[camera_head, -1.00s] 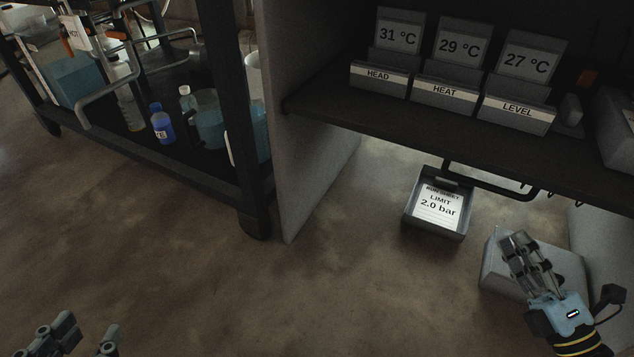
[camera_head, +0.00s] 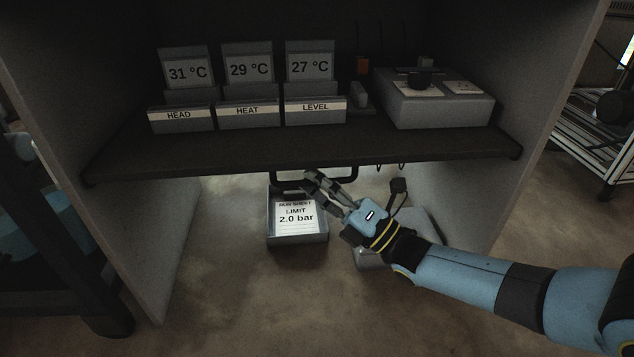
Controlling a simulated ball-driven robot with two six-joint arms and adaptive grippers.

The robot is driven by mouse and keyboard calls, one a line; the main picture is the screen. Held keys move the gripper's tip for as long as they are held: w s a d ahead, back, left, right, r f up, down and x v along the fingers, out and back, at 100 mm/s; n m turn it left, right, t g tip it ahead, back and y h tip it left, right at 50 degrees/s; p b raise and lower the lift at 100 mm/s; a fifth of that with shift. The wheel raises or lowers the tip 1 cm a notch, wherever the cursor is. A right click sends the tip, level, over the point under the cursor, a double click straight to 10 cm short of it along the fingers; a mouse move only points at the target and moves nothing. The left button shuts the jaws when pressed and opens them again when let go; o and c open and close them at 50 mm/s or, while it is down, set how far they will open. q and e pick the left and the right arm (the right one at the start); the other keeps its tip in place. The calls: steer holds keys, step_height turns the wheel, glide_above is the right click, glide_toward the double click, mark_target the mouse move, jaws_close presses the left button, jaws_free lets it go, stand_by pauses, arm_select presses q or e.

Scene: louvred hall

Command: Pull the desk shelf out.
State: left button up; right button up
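The dark desk shelf (camera_head: 230,150) spans the grey desk's side panels, with a dark bar handle (camera_head: 354,174) under its front edge. My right gripper (camera_head: 309,181) is at the handle, its fingers overlapping the bar in the picture. I cannot tell whether the fingers are closed around the bar or just in front of it. My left gripper is not in view.
Three temperature displays, labelled bins and a grey box (camera_head: 440,109) stand on the shelf. Below are a tray (camera_head: 297,241) with a run sheet and a grey block (camera_head: 372,259), partly behind my arm. Open floor lies in front.

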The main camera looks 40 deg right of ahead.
jaws_close()
stand_by(0.4)
